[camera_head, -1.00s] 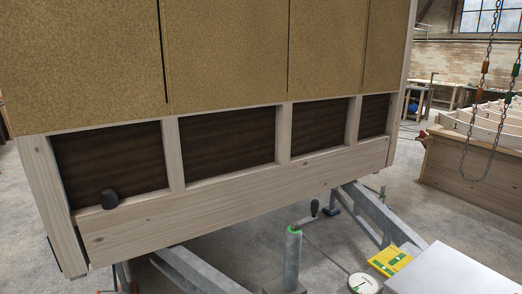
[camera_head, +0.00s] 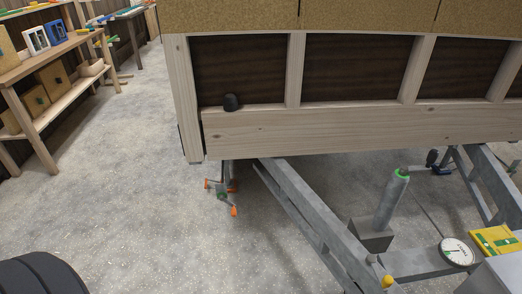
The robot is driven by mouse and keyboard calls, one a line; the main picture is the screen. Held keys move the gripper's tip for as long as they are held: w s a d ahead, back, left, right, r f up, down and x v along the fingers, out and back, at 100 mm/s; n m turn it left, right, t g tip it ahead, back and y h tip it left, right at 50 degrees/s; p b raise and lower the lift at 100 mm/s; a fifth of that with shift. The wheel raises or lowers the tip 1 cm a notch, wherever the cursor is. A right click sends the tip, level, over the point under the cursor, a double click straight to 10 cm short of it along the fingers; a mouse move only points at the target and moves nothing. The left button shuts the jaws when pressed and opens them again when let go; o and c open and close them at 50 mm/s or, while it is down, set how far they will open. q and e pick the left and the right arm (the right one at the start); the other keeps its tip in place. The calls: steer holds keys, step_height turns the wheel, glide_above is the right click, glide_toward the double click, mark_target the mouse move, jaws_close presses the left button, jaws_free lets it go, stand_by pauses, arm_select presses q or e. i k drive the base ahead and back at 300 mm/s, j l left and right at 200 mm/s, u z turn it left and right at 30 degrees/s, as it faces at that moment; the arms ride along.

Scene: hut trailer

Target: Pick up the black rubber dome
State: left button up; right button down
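The black rubber dome (camera_head: 232,102) is small and dark with a rounded top. It sits on the top edge of the pale wooden bottom rail (camera_head: 340,128) of the hut wall, near the rail's left end, in front of a dark brown panel (camera_head: 238,68). Neither of my grippers shows in the head view, so I cannot see their state.
Below the wall are the grey metal trailer frame (camera_head: 315,210), a post with a green ring (camera_head: 392,200), a round dial (camera_head: 457,252) and a yellow level (camera_head: 497,241). A wooden shelf bench (camera_head: 62,55) stands at left. A tyre (camera_head: 42,274) lies bottom left.

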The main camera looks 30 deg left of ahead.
mark_target(230, 101)
steer(key=i+j, duration=0.1)
steer(key=j, duration=0.3)
steer(key=i+j, duration=0.15)
steer(key=j, duration=0.3)
steer(key=i+j, duration=0.1)
steer(key=j, duration=0.3)
steer(key=z, duration=0.05)
